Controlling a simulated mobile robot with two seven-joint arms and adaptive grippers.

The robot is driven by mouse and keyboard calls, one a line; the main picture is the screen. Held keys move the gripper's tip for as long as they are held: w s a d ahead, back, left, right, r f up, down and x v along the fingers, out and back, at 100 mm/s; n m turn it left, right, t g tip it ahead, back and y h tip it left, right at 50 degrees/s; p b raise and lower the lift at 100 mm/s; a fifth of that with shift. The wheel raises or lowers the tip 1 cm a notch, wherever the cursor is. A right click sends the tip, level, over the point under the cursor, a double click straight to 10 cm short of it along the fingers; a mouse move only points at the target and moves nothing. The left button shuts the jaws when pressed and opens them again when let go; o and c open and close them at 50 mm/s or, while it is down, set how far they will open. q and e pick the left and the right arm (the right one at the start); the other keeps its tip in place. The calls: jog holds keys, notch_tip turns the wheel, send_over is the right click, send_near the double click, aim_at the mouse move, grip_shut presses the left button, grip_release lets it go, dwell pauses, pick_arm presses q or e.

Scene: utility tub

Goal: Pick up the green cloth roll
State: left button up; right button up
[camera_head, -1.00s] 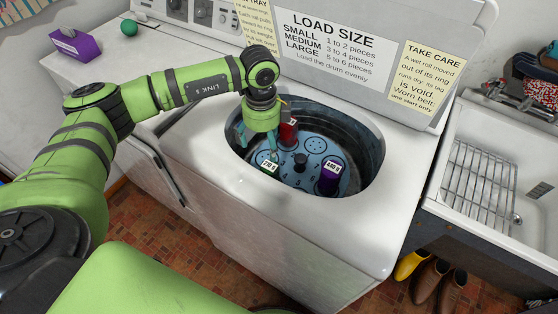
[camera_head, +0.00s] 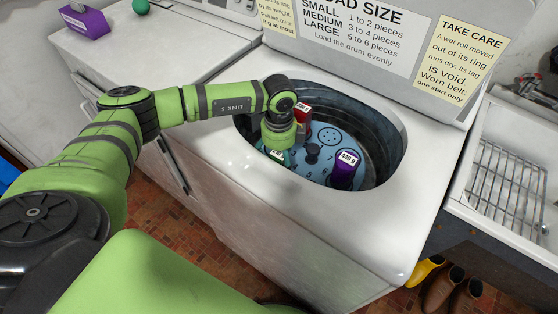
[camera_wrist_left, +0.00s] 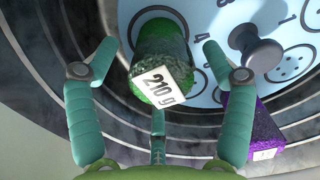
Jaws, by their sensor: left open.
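The green cloth roll (camera_wrist_left: 162,62) stands on the blue plate in the washer drum, with a white "210 g" tag on its end. In the head view my left gripper (camera_head: 277,152) reaches down into the drum and hides most of the roll. The left gripper is open and holds nothing. My right gripper does not show.
A purple roll (camera_head: 345,172) stands to the right of the green one, and a red roll (camera_head: 302,112) behind it. A dark central knob (camera_head: 312,153) rises from the plate. The drum's rim (camera_head: 395,175) surrounds them. A sink (camera_head: 545,225) is at the right.

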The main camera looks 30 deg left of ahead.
pick_arm(q)
notch_tip(320, 180, down, 2)
jog(key=shift+w, duration=0.1)
jog(key=c, duration=1.4)
